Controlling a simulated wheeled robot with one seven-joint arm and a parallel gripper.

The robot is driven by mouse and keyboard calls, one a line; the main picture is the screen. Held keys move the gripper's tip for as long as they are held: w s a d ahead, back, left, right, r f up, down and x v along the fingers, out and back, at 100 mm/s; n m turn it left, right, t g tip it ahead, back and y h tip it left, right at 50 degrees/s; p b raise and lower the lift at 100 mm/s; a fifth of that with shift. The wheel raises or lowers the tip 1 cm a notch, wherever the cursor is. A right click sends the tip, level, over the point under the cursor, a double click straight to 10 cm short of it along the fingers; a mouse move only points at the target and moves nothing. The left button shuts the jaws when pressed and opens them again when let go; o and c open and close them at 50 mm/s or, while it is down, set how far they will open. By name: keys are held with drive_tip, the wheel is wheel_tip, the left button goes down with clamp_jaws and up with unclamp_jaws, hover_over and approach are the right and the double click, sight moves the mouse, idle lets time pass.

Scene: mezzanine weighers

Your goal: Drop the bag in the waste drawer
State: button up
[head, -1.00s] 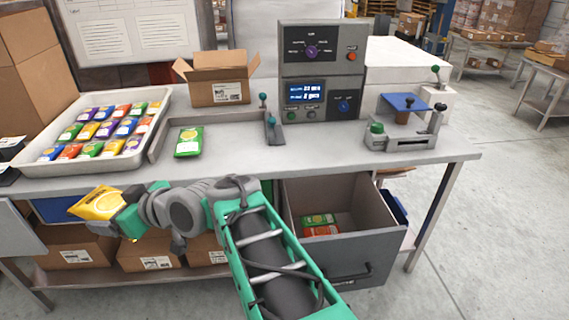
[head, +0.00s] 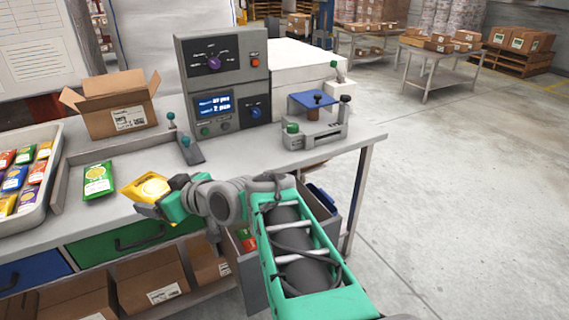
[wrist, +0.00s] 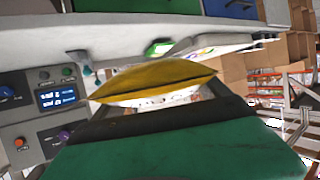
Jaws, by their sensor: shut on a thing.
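My gripper (head: 170,196) is shut on a yellow bag (head: 146,189) and holds it above the front edge of the bench. The bag also shows in the wrist view (wrist: 155,78), across the jaws (wrist: 170,125). The open waste drawer (head: 252,284) is below the bench, right of the gripper and mostly hidden behind my arm. A green packet (head: 247,238) and a bit of red show inside it. The bag is left of the drawer, not over it.
A green packet (head: 98,180) lies on the bench beside a tray (head: 58,150) of colored packets. A control unit (head: 222,85), an open carton (head: 115,108) and a press device (head: 316,128) stand on the bench. A shut green drawer (head: 130,241) is below.

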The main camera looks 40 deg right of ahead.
drive_tip(key=d+f+m+h+p, duration=0.1)
drive_tip(key=d+f+m+h, duration=0.25)
drive_tip(key=d, duration=1.25)
drive_tip(key=d+f+m+h+p, duration=0.1)
drive_tip(key=d+f+m+h, duration=0.3)
drive_tip(key=d, duration=1.2)
wheel_tip(320, 180, down, 6)
drive_tip(key=n+y+b, duration=0.1)
drive_tip(key=n+b, duration=0.1)
drive_tip(key=shift+f, duration=0.25)
drive_tip(key=o, duration=1.3)
drive_tip(key=shift+y, duration=0.25)
drive_tip(key=v, duration=0.8)
drive_tip(key=shift+b, duration=0.4)
